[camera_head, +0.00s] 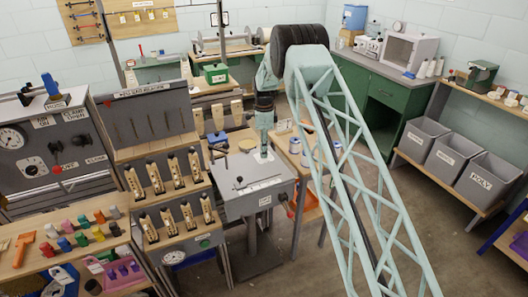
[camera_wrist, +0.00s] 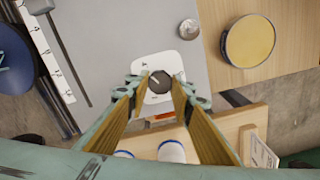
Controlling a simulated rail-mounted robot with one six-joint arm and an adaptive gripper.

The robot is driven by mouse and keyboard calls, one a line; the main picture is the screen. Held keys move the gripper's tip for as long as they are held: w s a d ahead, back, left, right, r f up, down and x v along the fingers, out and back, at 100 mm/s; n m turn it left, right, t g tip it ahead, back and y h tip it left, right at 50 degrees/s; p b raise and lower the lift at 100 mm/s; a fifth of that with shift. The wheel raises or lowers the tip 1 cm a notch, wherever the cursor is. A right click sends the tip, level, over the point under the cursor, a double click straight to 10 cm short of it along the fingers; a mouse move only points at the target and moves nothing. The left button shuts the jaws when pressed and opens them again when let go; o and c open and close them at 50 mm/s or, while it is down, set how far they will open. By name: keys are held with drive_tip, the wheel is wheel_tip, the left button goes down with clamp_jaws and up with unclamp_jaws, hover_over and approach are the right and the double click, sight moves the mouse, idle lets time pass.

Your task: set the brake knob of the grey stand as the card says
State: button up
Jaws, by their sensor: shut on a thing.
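The grey stand (camera_head: 245,199) stands in the middle of the room in the head view. Its grey top (camera_wrist: 125,35) fills the upper left of the wrist view. On it a dark round knob (camera_wrist: 159,80) with a pale pointer line sits on a white plate (camera_wrist: 158,99). The pointer slants to the upper left. Small marks on the plate are too small to read. My gripper (camera_wrist: 160,88) reaches down over the plate and is shut on the knob, one finger on each side. In the head view my gripper (camera_head: 264,152) hides the knob.
Two white-topped jars (camera_wrist: 171,151) are below. Wooden clamps (camera_head: 158,178) stand left of the stand.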

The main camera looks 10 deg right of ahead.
drive_tip(key=shift+m, duration=0.4)
drive_tip(key=o, duration=0.9)
drive_tip(key=shift+c, duration=0.2)
drive_tip(key=shift+r, duration=0.15)
wheel_tip(320, 180, up, 12)
idle(0.3)
idle(0.4)
